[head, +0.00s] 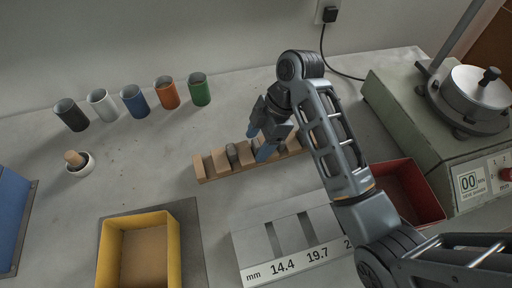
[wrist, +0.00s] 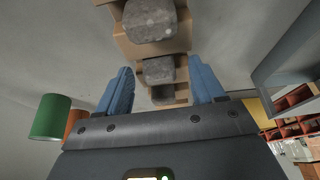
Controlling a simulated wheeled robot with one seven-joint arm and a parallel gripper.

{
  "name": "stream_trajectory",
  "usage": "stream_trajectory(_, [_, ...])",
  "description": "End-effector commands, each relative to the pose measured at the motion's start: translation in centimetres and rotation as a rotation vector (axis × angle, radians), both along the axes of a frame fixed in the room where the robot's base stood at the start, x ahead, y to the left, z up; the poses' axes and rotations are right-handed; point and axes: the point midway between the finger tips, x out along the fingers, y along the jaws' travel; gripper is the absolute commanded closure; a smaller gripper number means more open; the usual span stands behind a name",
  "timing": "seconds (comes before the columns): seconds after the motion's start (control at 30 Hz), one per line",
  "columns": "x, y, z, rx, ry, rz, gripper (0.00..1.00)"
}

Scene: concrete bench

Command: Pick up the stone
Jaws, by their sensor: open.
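A wooden rack (head: 203,178) with upright dividers lies on the bench and holds grey stones in its slots. One stone (head: 232,154) shows left of my gripper (head: 257,142) in the head view; my arm hides part of the rack. In the wrist view my gripper (wrist: 160,72) is open, its blue fingers on either side of the rack. A speckled grey middle stone (wrist: 158,70) appears between the fingertips, without visible contact. A larger-looking stone (wrist: 150,18) is beyond them, and another stone (wrist: 163,93) shows nearer the palm.
A gauge plate with slots and numbers (head: 262,270) lies in front of the rack. A red bin (head: 432,196) and a green-grey machine (head: 400,95) stand right. A yellow bin (head: 172,255) is front left. Several coloured cups, including a green cup (head: 200,90), stand behind.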

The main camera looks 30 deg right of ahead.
Motion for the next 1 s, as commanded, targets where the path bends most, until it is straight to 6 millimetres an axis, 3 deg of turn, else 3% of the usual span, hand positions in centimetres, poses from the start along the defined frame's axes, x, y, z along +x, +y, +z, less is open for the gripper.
stream_trajectory(0.23, [0.03, 0.12, -0.23, 0.0, 0.0, 0.001, 0.32])
stream_trajectory(0.87, [0.05, 0.11, -0.2, 0.0, -0.001, 0.001, 0.92])
stream_trajectory(1.0, [0.05, 0.1, -0.19, 0.0, -0.001, 0.001, 0.93])
